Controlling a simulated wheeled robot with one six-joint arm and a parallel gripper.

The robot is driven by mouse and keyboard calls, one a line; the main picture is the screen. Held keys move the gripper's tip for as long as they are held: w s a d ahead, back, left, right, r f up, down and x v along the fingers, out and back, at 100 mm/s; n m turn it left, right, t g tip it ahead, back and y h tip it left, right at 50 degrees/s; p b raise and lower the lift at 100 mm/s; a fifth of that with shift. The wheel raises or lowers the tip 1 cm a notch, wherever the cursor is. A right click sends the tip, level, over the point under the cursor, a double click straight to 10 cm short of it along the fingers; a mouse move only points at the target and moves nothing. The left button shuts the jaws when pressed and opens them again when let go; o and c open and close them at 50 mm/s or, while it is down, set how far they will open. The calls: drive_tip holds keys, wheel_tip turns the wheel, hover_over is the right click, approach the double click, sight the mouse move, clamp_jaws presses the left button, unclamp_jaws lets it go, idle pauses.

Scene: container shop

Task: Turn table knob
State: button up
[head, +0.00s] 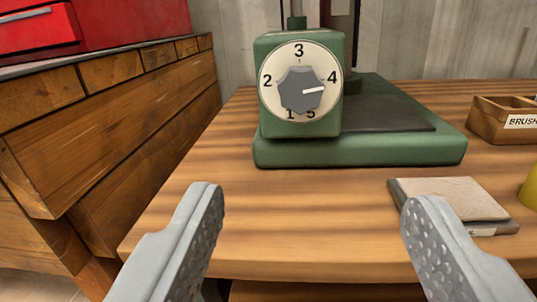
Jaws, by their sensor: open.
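A grey knob (299,92) sits on a round white dial (271,97) numbered 1 to 5. Its white pointer mark points right, between 4 and 5 and nearer to 4. The dial is on the front of a green machine (380,150) that stands on the wooden table (290,220). My gripper (308,208) is open and empty. Its two grey fingers are spread wide in front of the machine, lower in the picture than the knob and apart from it.
A flat pad or block (453,198) lies on the table at the right, partly behind my right finger. A wooden box labelled BRUSH (490,122) and a yellow object (530,189) are at the right edge. A wooden drawer cabinet (110,130) with a red toolbox (125,25) stands left.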

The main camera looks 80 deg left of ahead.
sight(301, 96)
drive_tip(key=x, duration=1.7)
drive_tip(key=shift+s+a+f, duration=0.1)
drive_tip(key=shift+a+f, duration=0.05)
drive_tip(key=c, duration=1)
drive_tip(key=shift+o, duration=0.2)
drive_tip(key=shift+n, duration=0.3)
